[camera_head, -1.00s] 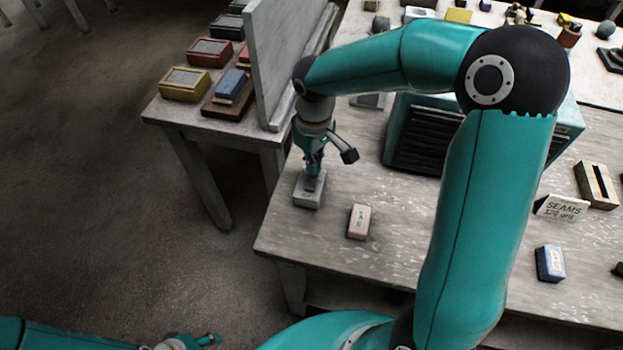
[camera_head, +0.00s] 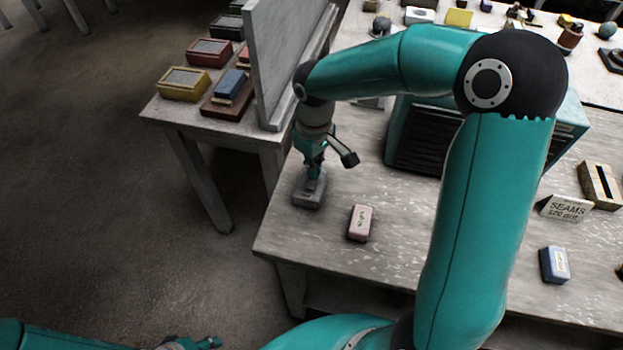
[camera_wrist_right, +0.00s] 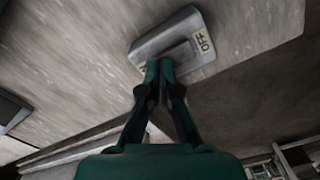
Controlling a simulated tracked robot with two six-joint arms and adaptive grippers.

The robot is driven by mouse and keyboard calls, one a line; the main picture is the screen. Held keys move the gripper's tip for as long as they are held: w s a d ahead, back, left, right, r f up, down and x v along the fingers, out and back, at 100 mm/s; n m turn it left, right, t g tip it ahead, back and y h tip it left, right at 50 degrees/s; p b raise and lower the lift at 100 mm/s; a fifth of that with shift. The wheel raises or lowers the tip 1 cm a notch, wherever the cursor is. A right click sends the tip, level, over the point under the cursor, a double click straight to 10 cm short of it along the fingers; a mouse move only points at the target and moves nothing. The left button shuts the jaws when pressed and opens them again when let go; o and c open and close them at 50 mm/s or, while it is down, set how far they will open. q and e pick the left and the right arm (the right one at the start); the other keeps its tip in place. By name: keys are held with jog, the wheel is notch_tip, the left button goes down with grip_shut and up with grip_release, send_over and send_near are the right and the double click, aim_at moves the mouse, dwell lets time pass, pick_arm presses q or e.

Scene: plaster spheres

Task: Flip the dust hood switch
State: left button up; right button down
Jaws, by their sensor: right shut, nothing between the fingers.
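The switch is a small grey box (camera_head: 308,200) near the left front part of the workbench. In the right wrist view the switch box (camera_wrist_right: 150,46) has a raised rocker (camera_wrist_right: 181,51) and a white label reading OFF at its right end. A label at the other end is mostly hidden behind my fingers. My right gripper (camera_head: 314,177) points down, shut and empty, with its fingertips at the switch top; contact is unclear. The teal dust hood (camera_head: 398,125) with dark slats stands behind my right arm. My left gripper (camera_head: 207,342) is at the bottom left edge, its jaws unclear.
A pink block (camera_head: 360,222) lies just right of the switch. A blue block (camera_head: 554,264), a SEAMS sign (camera_head: 565,208) and a slotted wooden block (camera_head: 599,185) are farther right. A grey upright panel (camera_head: 283,60) stands behind the switch, beside a side table with coloured boxes.

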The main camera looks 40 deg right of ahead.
jog(key=shift+r+p, duration=2.65)
jog(key=shift+r, duration=0.85)
jog(key=shift+f, duration=0.1)
